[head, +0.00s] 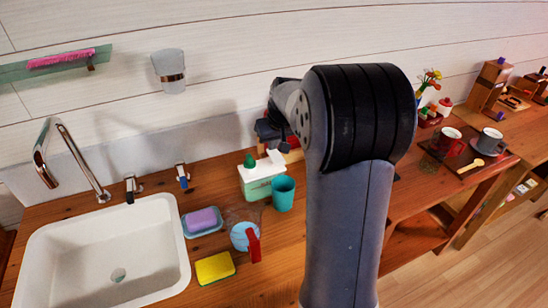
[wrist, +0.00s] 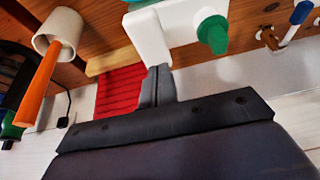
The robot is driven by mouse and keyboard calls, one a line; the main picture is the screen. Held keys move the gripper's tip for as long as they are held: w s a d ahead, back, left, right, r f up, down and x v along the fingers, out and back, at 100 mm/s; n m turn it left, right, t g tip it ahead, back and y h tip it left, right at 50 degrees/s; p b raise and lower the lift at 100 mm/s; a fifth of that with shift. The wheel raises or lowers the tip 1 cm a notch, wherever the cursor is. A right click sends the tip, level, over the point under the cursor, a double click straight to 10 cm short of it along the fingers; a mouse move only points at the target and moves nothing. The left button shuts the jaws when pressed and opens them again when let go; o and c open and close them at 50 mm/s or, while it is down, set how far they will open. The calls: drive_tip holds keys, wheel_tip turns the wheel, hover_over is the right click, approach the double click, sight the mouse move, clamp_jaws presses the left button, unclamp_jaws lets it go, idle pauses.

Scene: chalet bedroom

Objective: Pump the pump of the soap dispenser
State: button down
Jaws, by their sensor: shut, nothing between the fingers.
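The soap dispenser (head: 262,182) stands upright on the wooden counter, right of the sink. It is a white body with a green band, a green knob on its top left and a white raised part on its top right. In the wrist view the dispenser (wrist: 150,38) shows its white part and the green knob (wrist: 213,33). My gripper (wrist: 158,72) is shut and empty, its fingertips right at the edge of the white part. I cannot tell whether they touch. In the head view my gripper is above and behind the dispenser, partly hidden by my arm.
A teal cup (head: 283,194) stands close at the dispenser's right front. A soap dish (head: 202,222), a blue-and-red item (head: 245,238) and a yellow sponge (head: 215,268) lie by the sink (head: 50,240). In the wrist view, a white cup (wrist: 58,30) with an orange handle and a red ribbed thing (wrist: 120,90) are nearby.

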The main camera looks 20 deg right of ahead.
drive_tip(key=shift+f+b, duration=0.45)
drive_tip(key=shift+f, duration=0.3)
drive_tip(key=shift+r+p, duration=1.1)
drive_tip(key=shift+r, duration=0.35)
drive_tip(key=shift+r+p, duration=1.9)
drive_tip(key=shift+r, duration=0.6)
drive_tip(key=shift+s, duration=0.1)
